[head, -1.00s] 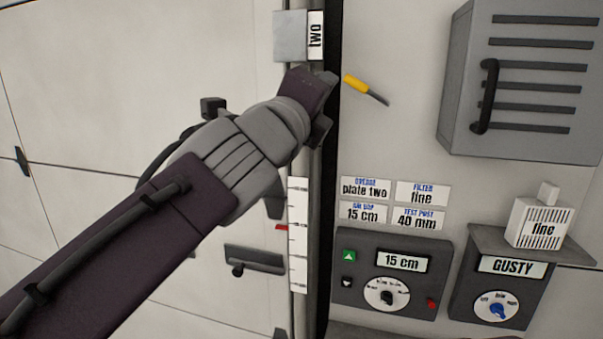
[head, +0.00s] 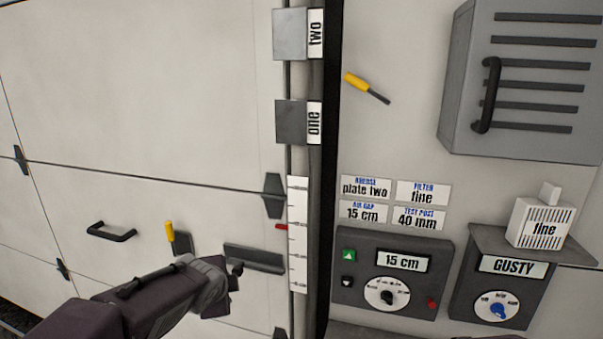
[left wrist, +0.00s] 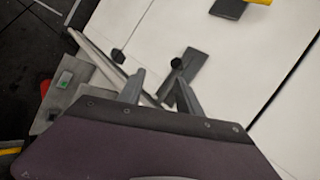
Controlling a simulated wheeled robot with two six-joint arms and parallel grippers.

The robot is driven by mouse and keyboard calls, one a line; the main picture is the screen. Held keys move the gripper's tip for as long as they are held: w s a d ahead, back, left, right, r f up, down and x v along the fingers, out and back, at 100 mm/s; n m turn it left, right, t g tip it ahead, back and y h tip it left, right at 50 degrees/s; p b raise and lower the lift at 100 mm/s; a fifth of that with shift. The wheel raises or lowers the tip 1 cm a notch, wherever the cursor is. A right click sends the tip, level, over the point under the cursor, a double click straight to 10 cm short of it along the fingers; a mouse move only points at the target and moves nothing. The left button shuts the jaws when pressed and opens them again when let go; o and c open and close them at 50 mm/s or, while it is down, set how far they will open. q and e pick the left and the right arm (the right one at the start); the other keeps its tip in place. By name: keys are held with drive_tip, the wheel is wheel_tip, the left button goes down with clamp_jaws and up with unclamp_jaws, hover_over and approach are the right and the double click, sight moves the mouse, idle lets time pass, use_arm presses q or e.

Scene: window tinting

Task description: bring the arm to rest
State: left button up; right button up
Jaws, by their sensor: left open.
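My left arm comes in from the bottom left in the head view, and its wrist (head: 215,285) is low in front of the white door panel. The left fingers are mostly hidden behind the wrist there. In the left wrist view my left gripper (left wrist: 162,88) is open, its two fingers spread with nothing held between them. A dark grey bar with a black knob (head: 253,260) is just above and right of the wrist. It also shows beyond the fingertips in the left wrist view (left wrist: 187,68). My right gripper is in neither view.
Grey plates marked two (head: 290,35) and one (head: 291,122) sit on the vertical rail. A black handle (head: 110,232) and a yellow-handled tool (head: 170,233) are on the left panel. Dial boxes (head: 393,272) and a vented grey cabinet (head: 540,80) are on the right.

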use_arm(q)
drive_tip(key=s+f+n+g+h, duration=0.1)
drive_tip(key=s+f+n+g, duration=0.6)
drive_tip(key=s+f+n, duration=0.9)
drive_tip(key=s+f, duration=0.2)
drive_tip(key=s, duration=0.3)
drive_tip(key=shift+g, duration=0.3)
drive_tip(key=shift+s+a, duration=0.1)
drive_tip(key=shift+s, duration=0.05)
